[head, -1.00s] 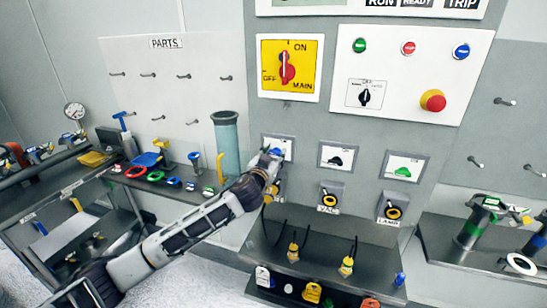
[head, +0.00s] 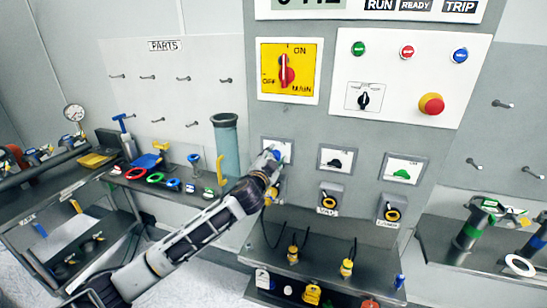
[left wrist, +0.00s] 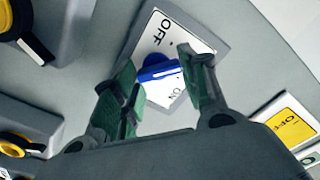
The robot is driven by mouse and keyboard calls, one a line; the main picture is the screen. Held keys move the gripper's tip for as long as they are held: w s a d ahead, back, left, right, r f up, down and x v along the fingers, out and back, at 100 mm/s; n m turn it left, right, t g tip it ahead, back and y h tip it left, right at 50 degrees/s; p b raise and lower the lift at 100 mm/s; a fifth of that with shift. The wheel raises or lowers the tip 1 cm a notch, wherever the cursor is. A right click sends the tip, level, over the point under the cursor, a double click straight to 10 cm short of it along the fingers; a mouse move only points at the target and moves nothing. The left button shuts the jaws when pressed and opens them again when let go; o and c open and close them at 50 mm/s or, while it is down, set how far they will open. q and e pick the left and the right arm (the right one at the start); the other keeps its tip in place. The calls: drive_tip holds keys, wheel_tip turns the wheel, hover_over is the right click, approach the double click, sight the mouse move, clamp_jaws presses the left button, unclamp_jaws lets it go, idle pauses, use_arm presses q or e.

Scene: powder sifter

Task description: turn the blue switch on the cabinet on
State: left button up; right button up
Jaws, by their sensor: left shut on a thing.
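The blue switch (left wrist: 158,72) is a rotary knob with a white line, on a white plate (left wrist: 168,32) marked OFF and ON in the left wrist view. The knob sits between the two green-padded fingers of my left gripper (left wrist: 156,78), which is shut on it. In the head view the blue switch (head: 277,154) shows at the tip of my left gripper (head: 270,160), on the leftmost of three plates on the cabinet (head: 300,125). I cannot tell exactly which mark the knob's line points at. My right gripper is not in view.
A black switch (head: 335,162) and a green switch (head: 401,173) sit to the right on the cabinet. Yellow-ringed rotary switches (head: 392,212) are below. A red-and-yellow main switch (head: 286,71) is above. A dark shelf (head: 330,238) juts out underneath.

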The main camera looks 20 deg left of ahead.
use_arm(q)
drive_tip(key=m, duration=0.4)
drive_tip(key=shift+d+m, duration=0.1)
drive_tip(key=shift+m, duration=0.3)
drive_tip(key=m, duration=0.4)
drive_tip(key=shift+f, duration=0.15)
drive_tip(key=shift+m, duration=0.3)
drive_tip(key=shift+d, duration=0.1)
drive_tip(key=o, duration=1)
drive_tip(key=shift+o, duration=0.2)
